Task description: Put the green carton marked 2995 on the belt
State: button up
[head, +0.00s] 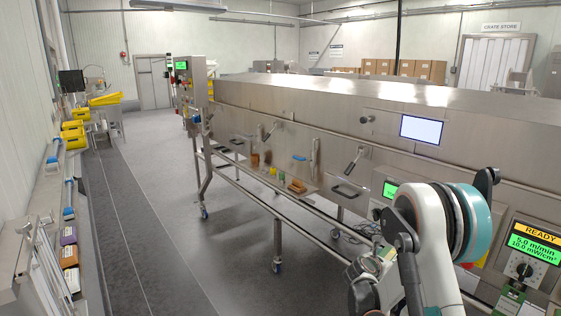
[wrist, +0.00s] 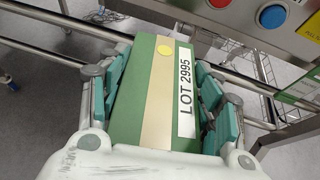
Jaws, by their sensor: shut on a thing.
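The green carton (wrist: 155,100) has a tan band, a yellow dot and a white label reading LOT 2995. In the wrist view it sits between the teal pads of my gripper (wrist: 160,88), which is shut on its two sides. In the head view my gripper is low at the right, beside the machine, and a small part of the carton (head: 377,262) seems to show past my arm. The belt itself cannot be made out in either view.
A long steel tunnel machine (head: 300,130) on castors runs along the right. Its READY panel (head: 536,240) is at the far right. Red and blue buttons (wrist: 272,16) and steel rails lie close beyond the carton. Yellow bins (head: 73,130) line the left wall. The grey aisle floor (head: 175,190) is clear.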

jog(key=s+a+r+n+t+y, duration=0.3)
jog(key=s+a+r+n+y, duration=0.2)
jog(key=s+a+r, duration=1.2)
jog(key=shift+s+a, duration=0.25)
jog(key=shift+a, duration=0.05)
